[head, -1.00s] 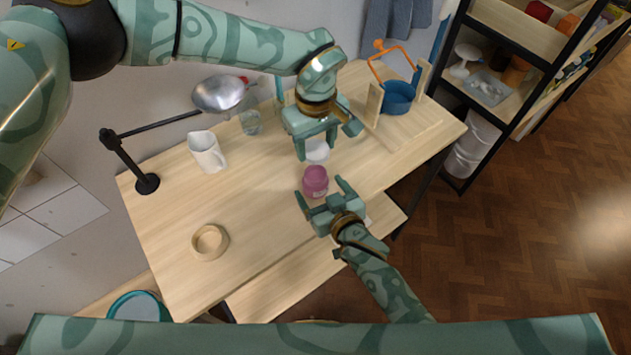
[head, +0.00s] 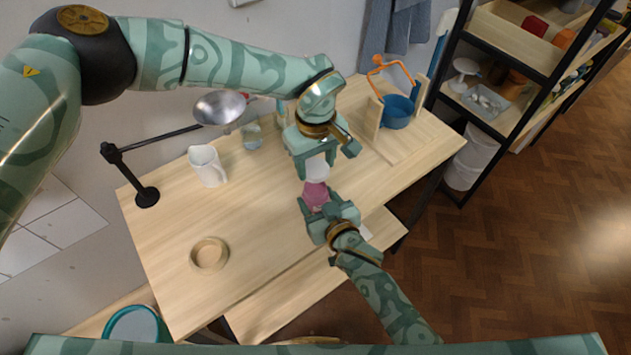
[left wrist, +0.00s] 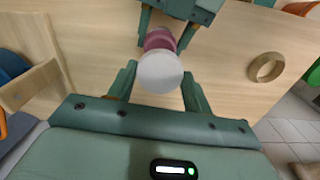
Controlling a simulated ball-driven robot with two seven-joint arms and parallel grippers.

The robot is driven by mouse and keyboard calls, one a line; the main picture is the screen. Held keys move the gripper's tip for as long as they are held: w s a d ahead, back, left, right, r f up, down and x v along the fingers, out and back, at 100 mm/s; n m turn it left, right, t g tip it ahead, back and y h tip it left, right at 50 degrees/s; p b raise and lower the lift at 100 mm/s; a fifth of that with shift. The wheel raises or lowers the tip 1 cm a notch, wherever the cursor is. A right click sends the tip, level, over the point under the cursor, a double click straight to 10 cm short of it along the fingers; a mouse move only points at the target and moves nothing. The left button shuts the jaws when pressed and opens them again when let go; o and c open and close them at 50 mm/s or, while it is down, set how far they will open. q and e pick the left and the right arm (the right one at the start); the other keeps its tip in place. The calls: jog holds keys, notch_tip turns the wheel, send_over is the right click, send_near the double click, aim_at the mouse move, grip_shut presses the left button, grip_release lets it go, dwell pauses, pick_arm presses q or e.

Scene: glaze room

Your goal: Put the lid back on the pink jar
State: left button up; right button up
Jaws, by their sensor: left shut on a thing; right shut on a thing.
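My left gripper (head: 315,172) is shut on the white round lid (head: 318,169) and holds it by its sides. The lid also shows in the left wrist view (left wrist: 160,72). The pink jar (head: 315,193) stands on the table just below the lid. My right gripper (head: 328,205) is shut on the jar from the front. In the left wrist view the jar (left wrist: 160,39) shows behind the lid, which covers its top. I cannot tell whether the lid touches the jar.
A wooden ring (head: 209,255) lies at the table's front left. A white pitcher (head: 207,166), a glass (head: 252,136) and a lamp (head: 147,195) stand at the left and back. The table's middle left is clear.

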aim_at(315, 193)
pick_arm(q)
jog(key=shift+f, duration=1.75)
jog(key=shift+f, duration=0.1)
jog(key=shift+f, duration=0.8)
jog(key=shift+f, duration=0.55)
pick_arm(e)
grip_shut()
pick_arm(q)
jog(key=m, duration=1.3)
jog(key=shift+a, duration=0.1)
